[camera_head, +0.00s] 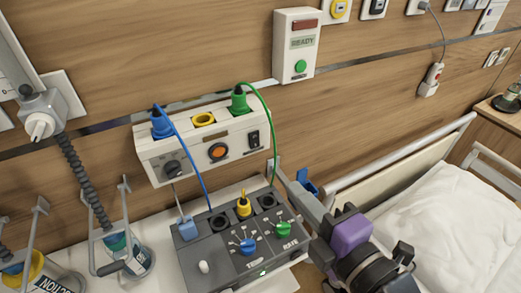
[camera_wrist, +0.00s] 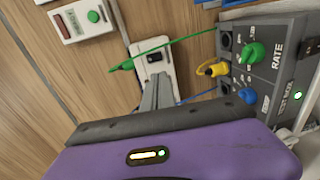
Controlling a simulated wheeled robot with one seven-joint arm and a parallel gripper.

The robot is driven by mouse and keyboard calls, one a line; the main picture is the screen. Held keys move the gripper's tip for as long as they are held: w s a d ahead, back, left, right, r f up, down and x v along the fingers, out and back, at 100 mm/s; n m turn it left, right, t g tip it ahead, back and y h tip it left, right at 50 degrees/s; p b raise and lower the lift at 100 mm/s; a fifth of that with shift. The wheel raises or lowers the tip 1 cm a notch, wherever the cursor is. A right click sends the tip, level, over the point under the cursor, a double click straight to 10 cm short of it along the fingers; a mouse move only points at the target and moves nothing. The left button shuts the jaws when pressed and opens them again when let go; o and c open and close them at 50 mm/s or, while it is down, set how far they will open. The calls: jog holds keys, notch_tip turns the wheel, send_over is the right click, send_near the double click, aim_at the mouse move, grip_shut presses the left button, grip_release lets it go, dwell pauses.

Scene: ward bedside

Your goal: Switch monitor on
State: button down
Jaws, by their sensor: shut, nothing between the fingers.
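A white panel box (camera_head: 205,140) on the wall carries a black rocker switch (camera_head: 254,139), an orange round button (camera_head: 218,151) and a dark knob (camera_head: 174,168). Below it stands a grey console (camera_head: 225,262) with a blue knob, a green knob, a "RATE" label and a lit green lamp (camera_head: 263,273). Neither shows the word monitor. My gripper (camera_head: 274,166) is shut and empty, its tips just below and right of the rocker switch. In the wrist view the fingers (camera_wrist: 160,80) point at the panel's switch end (camera_wrist: 153,57); contact cannot be told.
A wall box reading "READY" (camera_head: 296,45) with a green button hangs above. Blue and green cords run from the panel towards the console, close to my fingers. A bed (camera_head: 450,210) with a rail is at right. Canisters (camera_head: 125,255) and a hose stand at left.

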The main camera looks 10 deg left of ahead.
aim_at(256, 147)
dwell(0.3)
jog(key=p+x, duration=0.3)
jog(key=x, duration=1)
jog(key=shift+w+a+p, duration=0.1)
jog(key=shift+w+p, duration=0.05)
jog(key=shift+p, duration=0.2)
jog(key=shift+w+a, duration=0.15)
jog(key=shift+w, duration=0.1)
jog(key=shift+f+b, duration=0.2)
jog(key=shift+b, duration=0.15)
jog(key=shift+w+a+b, duration=0.1)
jog(key=shift+w+b, duration=0.05)
jog(key=shift+b, duration=0.55)
jog(key=shift+r, duration=0.1)
